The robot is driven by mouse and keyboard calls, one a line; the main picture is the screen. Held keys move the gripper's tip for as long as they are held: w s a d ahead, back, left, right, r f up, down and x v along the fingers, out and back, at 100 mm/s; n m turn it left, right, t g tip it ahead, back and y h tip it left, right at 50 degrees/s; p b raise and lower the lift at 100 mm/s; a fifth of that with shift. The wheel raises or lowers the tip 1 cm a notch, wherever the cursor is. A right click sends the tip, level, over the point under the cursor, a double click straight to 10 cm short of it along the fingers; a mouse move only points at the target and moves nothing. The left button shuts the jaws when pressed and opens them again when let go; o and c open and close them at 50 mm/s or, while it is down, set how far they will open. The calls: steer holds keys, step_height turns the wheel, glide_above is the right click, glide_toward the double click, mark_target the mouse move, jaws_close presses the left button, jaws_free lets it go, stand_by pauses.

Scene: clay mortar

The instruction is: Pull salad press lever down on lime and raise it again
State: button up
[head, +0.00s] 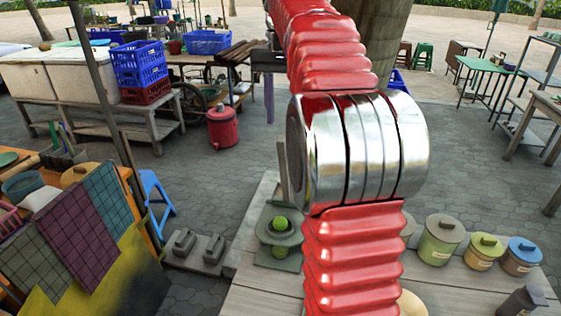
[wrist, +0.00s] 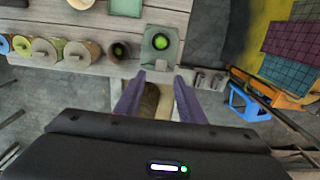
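The grey-green press (head: 272,252) stands on the wooden table, left of my arm, with a bright green lime (head: 281,223) on it. A pale upright bar (head: 283,165), apparently the raised lever, is partly hidden by my arm. The press also shows in the wrist view (wrist: 150,56), with its lime (wrist: 160,42). My gripper (wrist: 157,77) has its two purple fingers apart. A brown wooden piece (wrist: 151,100), apparently the lever, shows between them, with a gap to the right finger. I cannot tell its depth. The gripper is hidden in the head view.
Lidded canisters, green (head: 438,243), yellow (head: 483,252) and blue (head: 520,258), stand on the table's right. A dark bowl with something green (wrist: 118,50) is beside the press. A blue stool (head: 155,195) and cloth-hung stall are left.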

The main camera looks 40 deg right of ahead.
mark_target(282, 160)
step_height(282, 160, down, 14)
steer(key=shift+r, duration=0.1)
stand_by(0.9)
steer(key=shift+c, duration=0.6)
jaws_close()
steer(key=shift+a, duration=0.1)
